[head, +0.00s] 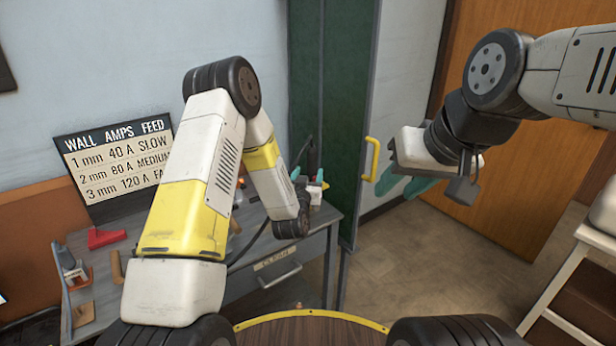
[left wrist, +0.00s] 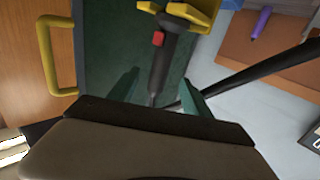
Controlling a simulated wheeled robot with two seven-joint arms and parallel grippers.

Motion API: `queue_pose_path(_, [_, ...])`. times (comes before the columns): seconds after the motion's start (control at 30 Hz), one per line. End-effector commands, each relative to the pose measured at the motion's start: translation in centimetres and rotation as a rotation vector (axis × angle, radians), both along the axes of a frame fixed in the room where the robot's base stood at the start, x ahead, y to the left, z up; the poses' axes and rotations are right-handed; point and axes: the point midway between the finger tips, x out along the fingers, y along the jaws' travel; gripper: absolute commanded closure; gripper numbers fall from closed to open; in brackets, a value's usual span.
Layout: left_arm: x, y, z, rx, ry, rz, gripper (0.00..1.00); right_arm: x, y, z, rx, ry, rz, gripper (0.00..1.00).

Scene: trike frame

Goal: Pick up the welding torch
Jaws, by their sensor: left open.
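The welding torch (left wrist: 159,62) has a dark handle with a red trigger. In the left wrist view it runs from a yellow holder at the top down between the teal fingers of my left gripper (left wrist: 157,90). The gripper is open, with one finger on each side of the torch; I cannot tell whether either touches it. The torch's lower end is hidden behind the gripper body. In the head view the torch (head: 314,156) shows small and dark, partly hidden by my left arm. My right gripper (head: 403,186) hangs apart from it, open and empty.
A grey bench (head: 95,262) with a red square (head: 105,238) stands at the left, below a settings board (head: 115,160). A dark cable (left wrist: 255,72) crosses beside the torch.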

Motion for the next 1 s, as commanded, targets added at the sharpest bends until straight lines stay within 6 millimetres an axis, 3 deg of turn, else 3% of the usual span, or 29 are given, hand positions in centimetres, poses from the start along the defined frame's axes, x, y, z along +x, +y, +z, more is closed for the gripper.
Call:
queue_pose_path(0.17, [0.9,-0.2,-0.5,-0.003,-0.018,0.007,0.43,0.0,0.0,0.0,0.000,0.000,0.000,0.62])
queue_pose_path(0.63, [6.9,-1.1,-0.4,-0.003,-0.017,0.006,0.43,0.0,0.0,0.0,0.000,0.000,0.000,0.62])
queue_pose_path(0.93, [7.6,-1.2,-0.4,-0.001,-0.015,0.005,0.43,0.0,0.0,0.0,0.000,0.000,0.000,0.62])
queue_pose_path(1.0, [7.6,-1.2,-0.4,-0.001,-0.015,0.006,0.53,0.0,0.0,0.0,0.000,0.000,0.000,0.62])
